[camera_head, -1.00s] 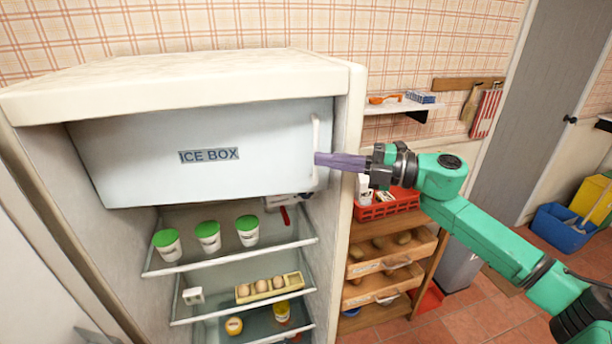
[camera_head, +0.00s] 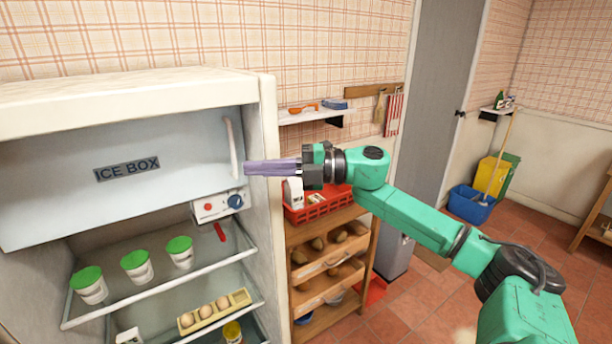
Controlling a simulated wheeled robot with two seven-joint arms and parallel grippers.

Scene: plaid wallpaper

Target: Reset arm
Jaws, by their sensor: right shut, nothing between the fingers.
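My right gripper (camera_head: 272,168) is shut and empty, its purple fingers pointing left. In the picture it lies just right of the white handle (camera_head: 234,147) on the ice box door (camera_head: 70,200). The fingers look apart from the handle, though their depth is hard to judge. The ice box door is shut, at the top of the open fridge (camera_head: 268,200). My green right arm comes in from the lower right. My left gripper is out of view.
Right of the fridge stand a red basket (camera_head: 318,206) and a wooden rack (camera_head: 330,312).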

